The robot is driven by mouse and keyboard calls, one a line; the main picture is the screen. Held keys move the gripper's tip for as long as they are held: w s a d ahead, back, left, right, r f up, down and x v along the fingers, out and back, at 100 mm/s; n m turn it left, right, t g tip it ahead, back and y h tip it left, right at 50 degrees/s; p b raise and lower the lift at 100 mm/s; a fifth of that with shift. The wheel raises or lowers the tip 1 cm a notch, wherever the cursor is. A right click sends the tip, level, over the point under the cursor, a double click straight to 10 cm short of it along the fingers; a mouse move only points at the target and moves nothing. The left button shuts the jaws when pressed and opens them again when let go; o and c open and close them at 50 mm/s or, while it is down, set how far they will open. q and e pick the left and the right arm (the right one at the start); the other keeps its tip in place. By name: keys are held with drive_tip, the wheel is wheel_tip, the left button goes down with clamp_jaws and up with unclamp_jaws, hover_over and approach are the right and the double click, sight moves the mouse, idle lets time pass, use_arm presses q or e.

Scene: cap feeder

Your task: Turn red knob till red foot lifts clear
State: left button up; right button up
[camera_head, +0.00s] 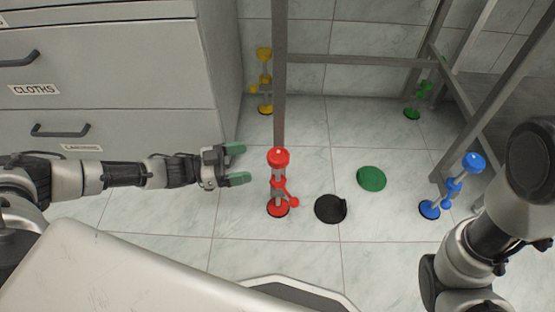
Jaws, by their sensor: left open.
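The red knob (278,158) is a round cap at the top of a grey post assembly with a red side lever (290,201). The red foot (278,208) is a disc at the bottom of the same assembly, at floor level. I cannot tell whether the foot touches the floor. My left gripper (236,164) is open, with green fingertips pointing right. It is empty and a little left of the red knob, apart from it in the picture. My right arm shows at the right edge, but its gripper is not in view.
Yellow (265,80), green (418,100) and blue (451,188) assemblies stand at the frame's other legs. A black disc (330,208) and a green disc (371,179) lie on the tiled floor. A grey drawer cabinet (110,80) stands at the upper left.

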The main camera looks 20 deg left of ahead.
sight(277, 155)
use_arm(q)
drive_tip(key=b+x, duration=0.4)
drive_tip(key=x, duration=0.4)
drive_tip(key=shift+w+d+f, duration=0.15)
drive_tip(key=shift+d, duration=0.2)
drive_tip(key=shift+w+d, duration=0.2)
drive_tip(key=shift+d, duration=0.2)
